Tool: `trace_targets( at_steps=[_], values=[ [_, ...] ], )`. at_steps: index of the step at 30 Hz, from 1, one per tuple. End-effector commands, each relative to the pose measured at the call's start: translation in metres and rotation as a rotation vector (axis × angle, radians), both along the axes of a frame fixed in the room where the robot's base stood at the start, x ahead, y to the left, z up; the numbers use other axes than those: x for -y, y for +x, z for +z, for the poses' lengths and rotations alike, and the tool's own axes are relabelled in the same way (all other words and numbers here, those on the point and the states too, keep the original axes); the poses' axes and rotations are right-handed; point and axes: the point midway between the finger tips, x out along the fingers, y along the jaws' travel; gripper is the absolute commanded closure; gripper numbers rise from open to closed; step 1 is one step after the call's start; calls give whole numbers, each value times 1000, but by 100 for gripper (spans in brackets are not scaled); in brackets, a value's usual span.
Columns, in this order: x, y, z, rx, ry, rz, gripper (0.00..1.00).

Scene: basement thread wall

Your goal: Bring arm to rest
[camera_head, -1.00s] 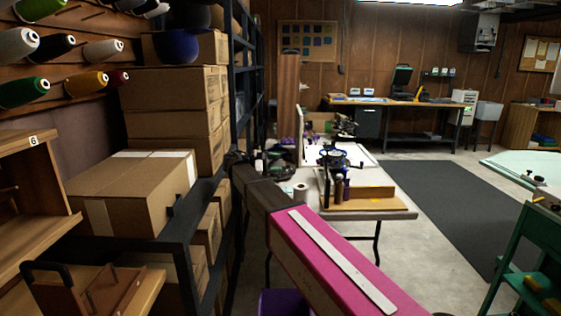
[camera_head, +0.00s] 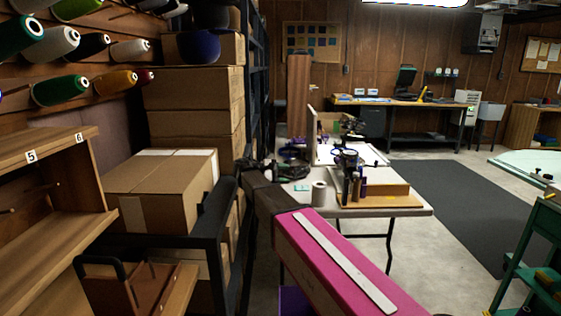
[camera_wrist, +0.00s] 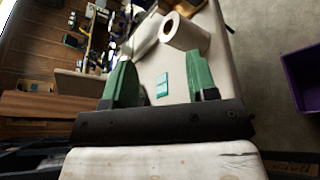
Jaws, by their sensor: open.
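My gripper (camera_wrist: 162,80) shows in the wrist view with its two green fingers wide apart and nothing held between them. Beyond the fingers is the grey-white table (camera_wrist: 222,75) with a white roll (camera_wrist: 185,33) and a small teal card (camera_wrist: 162,86) on it. In the head view my arm, with a pink link and a dark part beyond it, reaches forward from the lower right toward the near left end of the table (camera_head: 415,211). I cannot make out the fingers in the head view.
Cardboard boxes (camera_head: 165,190) on a dark rack stand close left of my arm. A wooden shelf (camera_head: 60,220) is at the left. A purple bin (camera_wrist: 302,78) is on the floor. A green cart (camera_head: 535,250) is at the right. The dark floor mat (camera_head: 455,205) is clear.

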Motion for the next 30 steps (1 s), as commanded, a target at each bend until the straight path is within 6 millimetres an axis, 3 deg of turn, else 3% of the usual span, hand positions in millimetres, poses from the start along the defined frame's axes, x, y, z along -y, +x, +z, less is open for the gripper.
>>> trace_targets(
  at_steps=[5, 11, 14, 18, 21, 24, 30],
  values=[
    [31, -13, -36, -4, 103, -17, 48],
    [76, -38, -95, 3, 289, -67, 48],
    [106, -65, -138, 19, 440, -126, 48],
    [146, -116, -203, 75, 710, -271, 48],
    [163, -155, -242, 133, 900, -407, 48],
    [173, -191, -270, 200, 1071, -555, 48],
    [178, -234, -296, 314, 1295, -795, 48]
  ],
)
